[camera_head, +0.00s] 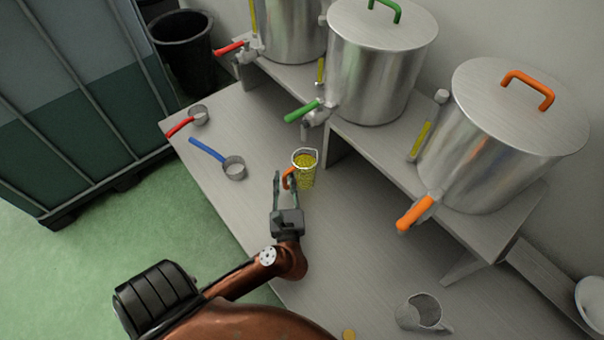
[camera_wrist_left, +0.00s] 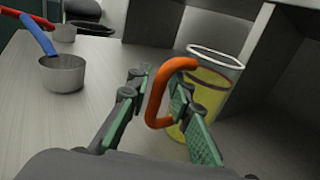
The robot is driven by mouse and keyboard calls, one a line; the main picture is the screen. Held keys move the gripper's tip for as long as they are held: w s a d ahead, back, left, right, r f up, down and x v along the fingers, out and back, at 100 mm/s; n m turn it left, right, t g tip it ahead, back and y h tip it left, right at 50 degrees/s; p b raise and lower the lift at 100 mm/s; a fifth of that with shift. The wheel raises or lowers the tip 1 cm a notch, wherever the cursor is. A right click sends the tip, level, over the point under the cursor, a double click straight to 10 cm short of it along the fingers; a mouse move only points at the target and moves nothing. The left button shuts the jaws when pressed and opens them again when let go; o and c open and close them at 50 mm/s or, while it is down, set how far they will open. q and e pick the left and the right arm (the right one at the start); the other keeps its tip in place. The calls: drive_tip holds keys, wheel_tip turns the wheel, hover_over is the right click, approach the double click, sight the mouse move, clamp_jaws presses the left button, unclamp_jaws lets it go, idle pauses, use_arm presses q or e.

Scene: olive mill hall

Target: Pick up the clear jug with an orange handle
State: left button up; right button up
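The clear jug (camera_head: 306,170) with an orange handle stands upright on the grey bench and holds yellow-green liquid. In the left wrist view the jug (camera_wrist_left: 214,82) is just ahead, with its orange handle (camera_wrist_left: 157,95) facing me. My left gripper (camera_head: 284,186) is at the handle's side of the jug. Its two green-padded fingers (camera_wrist_left: 160,112) are apart, one on each side of the handle, and a gap shows between the left finger and the handle. My right gripper is not in view.
A blue-handled pan (camera_head: 234,168) and a red-handled pan (camera_head: 198,114) lie left of the jug. Steel tanks with green (camera_head: 375,75) and orange (camera_head: 490,150) handles stand on a raised shelf behind. A grey metal jug (camera_head: 420,313) stands at the front right. The bench between is clear.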

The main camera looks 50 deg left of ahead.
use_arm(q)
drive_tip(key=shift+w+a, duration=0.15)
drive_tip(key=shift+a, duration=0.05)
drive_tip(key=shift+c, duration=0.5)
clamp_jaws()
